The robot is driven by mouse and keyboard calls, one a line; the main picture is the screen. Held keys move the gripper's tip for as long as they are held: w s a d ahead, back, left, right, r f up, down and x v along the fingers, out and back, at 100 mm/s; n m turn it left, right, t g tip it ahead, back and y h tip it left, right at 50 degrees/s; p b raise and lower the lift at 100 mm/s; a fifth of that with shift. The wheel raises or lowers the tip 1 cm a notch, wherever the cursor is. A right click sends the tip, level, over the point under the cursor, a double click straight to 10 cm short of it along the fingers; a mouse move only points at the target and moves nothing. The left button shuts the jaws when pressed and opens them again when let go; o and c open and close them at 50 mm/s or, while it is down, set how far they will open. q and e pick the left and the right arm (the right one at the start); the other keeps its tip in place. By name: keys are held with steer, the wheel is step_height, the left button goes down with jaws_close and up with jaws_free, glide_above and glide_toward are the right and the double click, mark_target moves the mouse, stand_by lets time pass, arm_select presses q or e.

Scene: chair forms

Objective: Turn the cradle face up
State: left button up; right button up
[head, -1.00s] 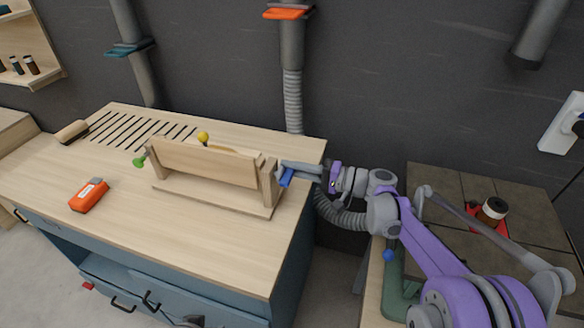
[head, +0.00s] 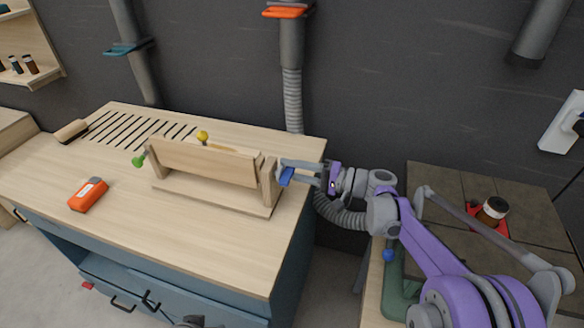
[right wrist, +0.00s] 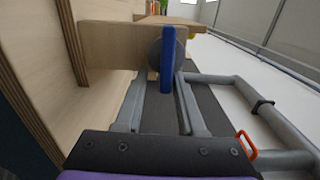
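The cradle (head: 205,163) is a pale wooden board held between two uprights on a wooden base, on the workbench. A yellow knob (head: 203,135) shows at its top edge and a green knob (head: 139,161) at its left end. A blue handle (head: 287,175) is at its right end; it stands upright in the right wrist view (right wrist: 168,58). My right gripper (head: 284,172) is at this handle, its fingers apart on either side of it. In the wrist view a gap shows left of the handle; contact on the right is unclear.
The workbench (head: 150,225) has an orange device (head: 88,194) at front left, and slots with a wooden block (head: 71,131) at back left. A grey hose (head: 292,100) hangs behind the bench.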

steer(key=shift+s+a+r, duration=0.1)
steer(key=shift+s+r, duration=0.15)
steer(key=shift+w, duration=0.1)
steer(key=shift+d, duration=0.4)
steer(key=v, duration=1)
steer(key=shift+s, duration=0.2)
